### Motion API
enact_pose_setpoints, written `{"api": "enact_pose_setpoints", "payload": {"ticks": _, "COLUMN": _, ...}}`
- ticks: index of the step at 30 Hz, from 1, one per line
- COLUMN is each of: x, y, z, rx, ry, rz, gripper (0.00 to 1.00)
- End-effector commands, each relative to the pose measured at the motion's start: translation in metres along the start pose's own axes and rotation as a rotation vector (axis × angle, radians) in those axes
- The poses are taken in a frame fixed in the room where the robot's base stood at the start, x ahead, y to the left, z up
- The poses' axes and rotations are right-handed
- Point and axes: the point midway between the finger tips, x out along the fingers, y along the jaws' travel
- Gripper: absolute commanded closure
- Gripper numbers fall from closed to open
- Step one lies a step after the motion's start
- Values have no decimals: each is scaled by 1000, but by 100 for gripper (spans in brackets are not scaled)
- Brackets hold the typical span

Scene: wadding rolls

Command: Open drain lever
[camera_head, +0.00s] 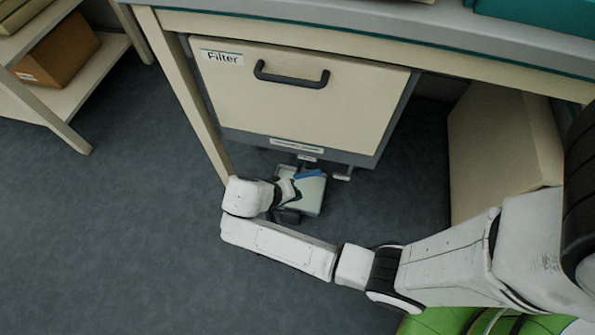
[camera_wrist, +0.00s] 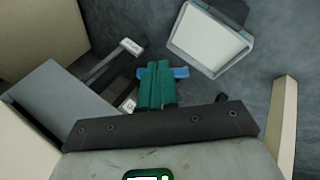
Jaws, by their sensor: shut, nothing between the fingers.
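A blue lever (camera_head: 307,174) shows under the front of the cream Filter cabinet (camera_head: 302,95), above a pale tray on the floor (camera_head: 312,197). In the wrist view the blue lever (camera_wrist: 181,72) shows on both sides of my teal fingertips, partly hidden behind them. My gripper (camera_wrist: 157,76) is shut with its fingers together, in front of the lever and very close to it. I cannot tell whether they touch. The pale tray (camera_wrist: 208,42) is to the upper right there. In the head view my wrist hides the fingers.
The cabinet front has a dark handle (camera_head: 291,77). Small labelled tabs (camera_wrist: 130,47) hang beside the lever. A table leg (camera_head: 187,100) stands left of the cabinet and a cream box (camera_head: 500,145) right. A shelf with a brown box (camera_head: 57,55) is far left. The floor at left is clear.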

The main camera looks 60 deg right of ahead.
Motion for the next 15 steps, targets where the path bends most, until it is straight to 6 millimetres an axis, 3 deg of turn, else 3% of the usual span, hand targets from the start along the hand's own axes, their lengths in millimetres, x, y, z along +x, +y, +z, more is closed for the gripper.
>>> {"api": "enact_pose_setpoints", "payload": {"ticks": 6, "x": -23, "y": -13, "z": -37, "rx": 155, "ry": 127, "rz": 177, "gripper": 100}}
{"api": "enact_pose_setpoints", "payload": {"ticks": 15, "x": -44, "y": -19, "z": -63, "rx": 275, "ry": 260, "rz": 287, "gripper": 100}}
